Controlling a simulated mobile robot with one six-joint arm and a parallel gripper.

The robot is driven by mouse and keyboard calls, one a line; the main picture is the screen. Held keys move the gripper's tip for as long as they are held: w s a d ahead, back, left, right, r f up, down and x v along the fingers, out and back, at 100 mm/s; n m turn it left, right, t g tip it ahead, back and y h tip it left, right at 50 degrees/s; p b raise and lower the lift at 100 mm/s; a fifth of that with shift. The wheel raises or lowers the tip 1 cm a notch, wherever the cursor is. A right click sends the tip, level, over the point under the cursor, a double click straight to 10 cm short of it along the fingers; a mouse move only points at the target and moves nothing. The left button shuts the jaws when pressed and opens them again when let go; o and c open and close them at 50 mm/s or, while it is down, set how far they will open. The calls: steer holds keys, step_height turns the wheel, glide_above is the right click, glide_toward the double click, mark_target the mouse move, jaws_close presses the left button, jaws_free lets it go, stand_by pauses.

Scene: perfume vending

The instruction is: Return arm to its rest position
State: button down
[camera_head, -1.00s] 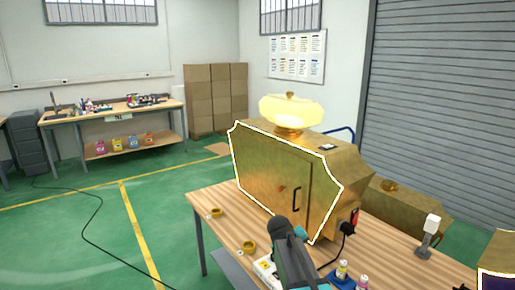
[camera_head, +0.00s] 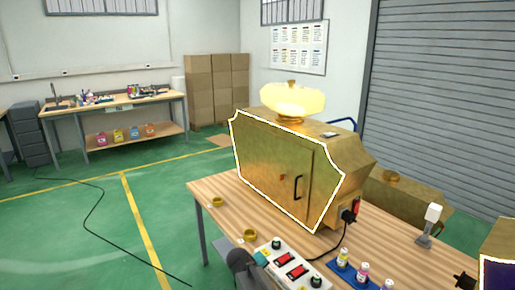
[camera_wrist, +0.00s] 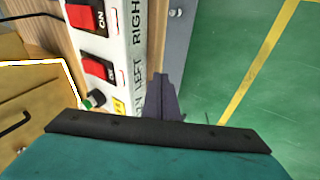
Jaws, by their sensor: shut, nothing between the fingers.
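My gripper (camera_wrist: 160,82) is shut and empty in the wrist view, its dark fingers pressed together beside the edge of a white control box (camera_wrist: 135,20). Red switches and a green-topped knob show on the box, with printed words LEFT and RIGHT. In the head view, a dark grey and teal part of my arm is low at the bottom centre, beside the control box (camera_head: 284,266) at the table's front edge. The fingers do not show in the head view.
A gold perfume machine (camera_head: 262,165) stands on the wooden table (camera_head: 222,190) with a glowing bulb on top. Small bottles (camera_head: 362,271) stand on a blue tray right of the control box. Two gold rings lie near the table's left edge.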

steer(key=s+d+f+m+g+p, duration=0.25)
steer(key=s+d+f, duration=0.25)
steer(key=s+f, duration=0.45)
steer(key=s+d+f+m+g+p, duration=0.1)
steer(key=s+d+f+g, duration=0.5)
steer(key=s, duration=0.6)
steer(key=s+d+f+m+g+y+p, duration=0.1)
steer(key=s+d+f, duration=0.1)
steer(key=s, duration=0.9)
steer(key=s+d+f+m+g+y+p, duration=0.1)
steer(key=s+d+f+m+y+p, duration=0.1)
steer(key=s, duration=0.9)
steer(key=shift+d+f+y, duration=0.25)
steer(key=shift+d+y, duration=0.05)
steer(key=shift+d, duration=0.35)
steer(key=shift+m+g, duration=0.25)
steer(key=f+b, duration=0.4)
steer(key=b, duration=0.1)
steer(key=shift+s+f, duration=0.25)
steer(key=shift+f, duration=0.15)
